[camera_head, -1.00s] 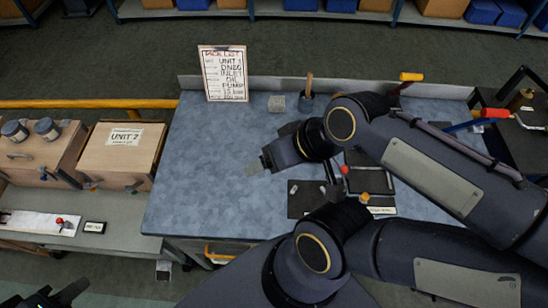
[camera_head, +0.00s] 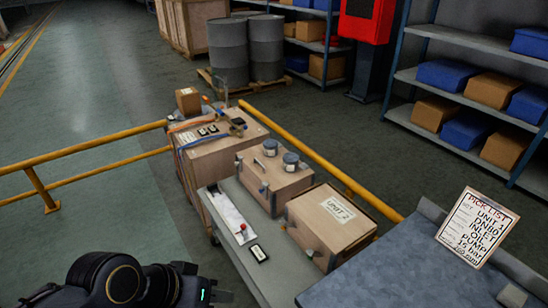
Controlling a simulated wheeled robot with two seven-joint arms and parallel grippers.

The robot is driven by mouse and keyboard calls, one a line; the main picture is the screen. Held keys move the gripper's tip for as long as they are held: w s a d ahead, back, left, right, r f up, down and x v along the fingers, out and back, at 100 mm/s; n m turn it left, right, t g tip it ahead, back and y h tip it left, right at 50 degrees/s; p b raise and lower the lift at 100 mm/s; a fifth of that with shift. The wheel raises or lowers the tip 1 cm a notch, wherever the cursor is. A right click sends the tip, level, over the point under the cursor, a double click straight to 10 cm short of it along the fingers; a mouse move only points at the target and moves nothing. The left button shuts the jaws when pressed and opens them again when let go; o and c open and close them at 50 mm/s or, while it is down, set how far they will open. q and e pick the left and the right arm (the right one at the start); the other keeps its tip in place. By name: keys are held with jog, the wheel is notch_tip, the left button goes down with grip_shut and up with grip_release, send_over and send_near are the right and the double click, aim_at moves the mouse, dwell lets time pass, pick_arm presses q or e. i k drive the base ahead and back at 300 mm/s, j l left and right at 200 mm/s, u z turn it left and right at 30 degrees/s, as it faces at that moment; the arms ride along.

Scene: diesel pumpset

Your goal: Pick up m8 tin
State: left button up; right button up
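Two small round tins with dark lids, a left one (camera_head: 269,147) and a right one (camera_head: 290,161), stand side by side on a closed wooden case (camera_head: 262,184). Their labels are too small to read, so I cannot tell which is the m8 tin. My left gripper (camera_head: 197,291) is at the bottom edge, left of and nearer than the tins and well apart from them. It is dark, partly cut off, with a small green light; its fingers are not clear. My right gripper is out of view.
A wooden box marked Unit 2 (camera_head: 332,220) stands right of the case. Yellow rails (camera_head: 310,155) run behind. A blue-grey bench (camera_head: 390,270) with a pick list (camera_head: 476,228) is right.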

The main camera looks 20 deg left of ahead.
aim_at(290, 160)
jog(key=i+j+z, duration=0.25)
jog(key=j, duration=1.1)
jog(key=k+j+z, duration=0.1)
jog(key=j+z, duration=0.15)
jog(key=j, duration=1.05)
jog(key=k+j+z, duration=0.1)
jog(key=j+z, duration=0.15)
jog(key=j, duration=1.1)
